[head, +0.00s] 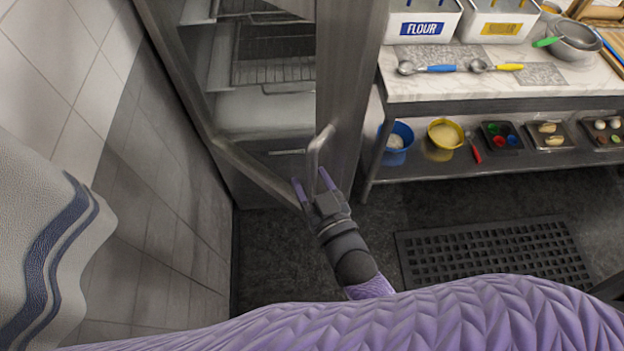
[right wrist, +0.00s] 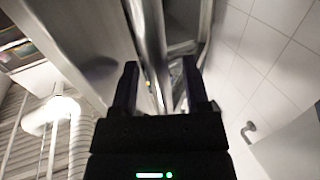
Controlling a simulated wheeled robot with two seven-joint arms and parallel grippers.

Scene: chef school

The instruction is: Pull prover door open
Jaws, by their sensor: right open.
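The prover (head: 274,105) is a tall steel cabinet at the upper middle of the head view, with wire racks inside. Its door (head: 350,75) has a wide steel edge with an upright bar handle (head: 316,155) near the lower part. The door appears to stand at an angle to the cabinet; I cannot tell how far. My right gripper (head: 313,185) is open at the handle's lower end, with its fingers on either side of it. In the right wrist view, the open fingers (right wrist: 160,82) flank a steel bar; contact is unclear. My left gripper is not in view.
A tiled wall (head: 150,215) runs along the left, with a striped cloth (head: 45,240) in front. At right stands a counter (head: 440,88) with flour bins, spoons and a lower shelf of bowls and trays. A black mat (head: 490,250) lies on the dark floor.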

